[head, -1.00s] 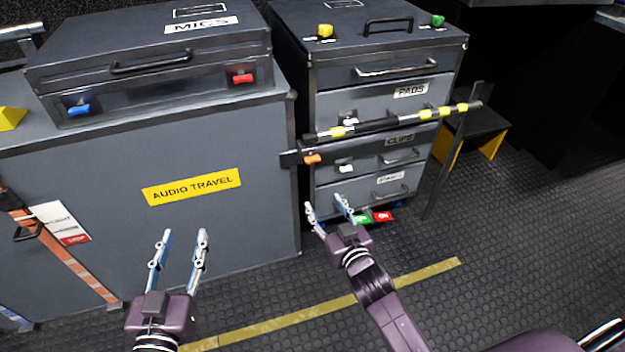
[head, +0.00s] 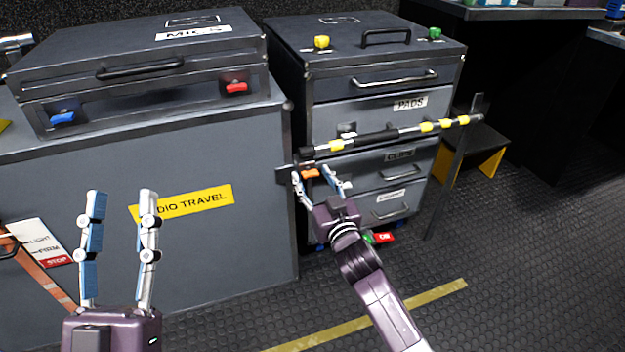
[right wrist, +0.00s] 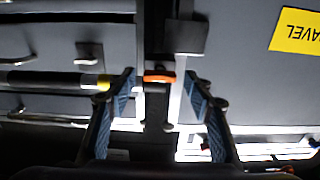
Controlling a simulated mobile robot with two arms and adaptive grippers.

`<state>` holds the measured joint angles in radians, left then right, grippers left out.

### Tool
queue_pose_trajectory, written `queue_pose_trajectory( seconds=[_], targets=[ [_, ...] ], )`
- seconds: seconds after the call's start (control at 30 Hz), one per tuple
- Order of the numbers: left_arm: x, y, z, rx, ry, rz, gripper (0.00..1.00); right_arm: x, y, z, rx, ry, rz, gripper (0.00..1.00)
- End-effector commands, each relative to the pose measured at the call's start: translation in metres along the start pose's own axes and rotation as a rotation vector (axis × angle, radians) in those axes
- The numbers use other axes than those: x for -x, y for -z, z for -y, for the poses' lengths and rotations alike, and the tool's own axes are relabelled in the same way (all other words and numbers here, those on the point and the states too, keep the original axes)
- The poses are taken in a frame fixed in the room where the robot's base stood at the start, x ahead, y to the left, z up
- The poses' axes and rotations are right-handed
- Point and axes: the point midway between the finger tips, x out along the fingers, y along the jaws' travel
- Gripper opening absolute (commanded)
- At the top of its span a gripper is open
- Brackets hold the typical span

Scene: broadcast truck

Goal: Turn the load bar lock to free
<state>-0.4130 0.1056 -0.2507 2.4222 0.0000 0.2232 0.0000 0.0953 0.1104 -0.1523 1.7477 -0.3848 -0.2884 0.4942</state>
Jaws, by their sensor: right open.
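The load bar (head: 385,133), dark with yellow bands, runs across the front of the drawer cabinet. A small orange lever (head: 311,173), which looks like its lock, sits below the bar's left end. My right gripper (head: 313,178) is open, its fingertips at either side of the orange lever. In the right wrist view the orange lever (right wrist: 159,79) shows between the two open blue fingers (right wrist: 158,84); I cannot tell whether they touch it. My left gripper (head: 122,196) is open and empty in front of the audio travel case (head: 230,250).
The drawer cabinet (head: 340,100) has yellow and green knobs on top. A mics case (head: 140,65) with blue and red latches lies on the audio travel case. A dark upright post (head: 455,170) stands at the bar's right end. Green and red tags hang low by the cabinet.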

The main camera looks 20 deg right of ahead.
Motion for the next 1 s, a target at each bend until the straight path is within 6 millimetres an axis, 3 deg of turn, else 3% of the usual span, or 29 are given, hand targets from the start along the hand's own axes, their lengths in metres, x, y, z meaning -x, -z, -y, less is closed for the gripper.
queue_pose_trajectory(
  seconds=[0.37,0.77,1.0],
  targets=[
    [0.0002,0.0084,-0.0009,0.002,-0.001,-0.038,0.4,-0.0052,0.0,-0.0002,0.0,0.0,0.001,0.48],
    [0.0002,0.0079,-0.0007,0.001,-0.001,-0.037,0.4,-0.005,0.0,-0.0001,0.0,0.0,0.0,0.06],
    [-0.0012,0.0031,-0.0004,0.001,-0.001,-0.01,0.4,-0.005,0.0007,0.0001,0.018,0.0,0.001,0.06]
  ],
)
